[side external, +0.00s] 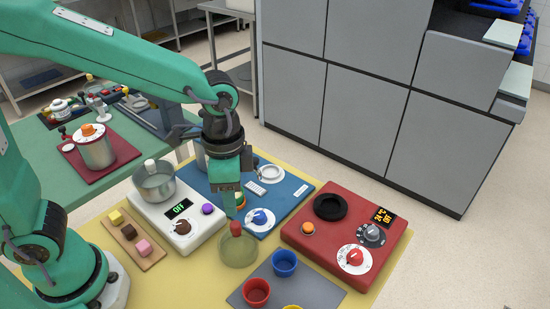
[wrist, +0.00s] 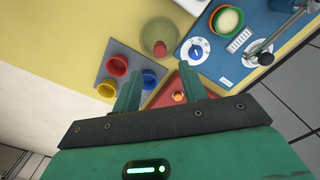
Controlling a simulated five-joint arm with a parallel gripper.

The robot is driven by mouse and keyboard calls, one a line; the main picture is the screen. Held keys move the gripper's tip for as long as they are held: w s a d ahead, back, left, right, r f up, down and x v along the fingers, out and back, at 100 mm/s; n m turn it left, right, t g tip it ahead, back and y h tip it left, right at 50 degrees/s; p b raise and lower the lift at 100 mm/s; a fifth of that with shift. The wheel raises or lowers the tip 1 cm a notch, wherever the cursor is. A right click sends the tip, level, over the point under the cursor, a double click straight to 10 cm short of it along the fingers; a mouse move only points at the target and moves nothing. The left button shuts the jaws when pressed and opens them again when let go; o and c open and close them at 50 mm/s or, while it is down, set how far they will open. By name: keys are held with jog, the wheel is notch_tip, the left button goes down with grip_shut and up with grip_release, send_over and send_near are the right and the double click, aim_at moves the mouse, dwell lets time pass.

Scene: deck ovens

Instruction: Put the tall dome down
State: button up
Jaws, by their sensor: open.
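The tall dome is a clear greenish cover (side external: 238,252) with a red knob on top. It stands upright on the yellow mat (side external: 190,268), between the white hot plate and the grey tray. In the wrist view the dome (wrist: 153,30) shows at the top middle, with its red knob towards me. My gripper (side external: 229,212) points down just above the knob in the side view. In the wrist view my two fingers (wrist: 159,74) are apart with nothing between them, and the knob shows beyond their tips.
The white hot plate (side external: 187,228) carries a metal pot (side external: 155,185). The red hot plate (side external: 318,243) stands right, the blue board (side external: 290,190) behind. A grey tray (side external: 316,281) with several coloured cups lies in front. A wooden board (side external: 122,250) with small blocks lies left.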

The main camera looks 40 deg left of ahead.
jog(key=shift+r, duration=1.3)
jog(key=s+a+r+n+t, duration=0.2)
jog(key=s+a+r+n, duration=0.1)
jog(key=a, duration=0.4)
jog(key=s+a+r+n+t, duration=0.2)
jog(key=s+a+n+t, duration=0.1)
jog(key=a+n, duration=0.3)
jog(key=shift+s+a+r+t, duration=0.3)
jog(key=shift+a+r, duration=0.1)
jog(key=shift+a, duration=0.85)
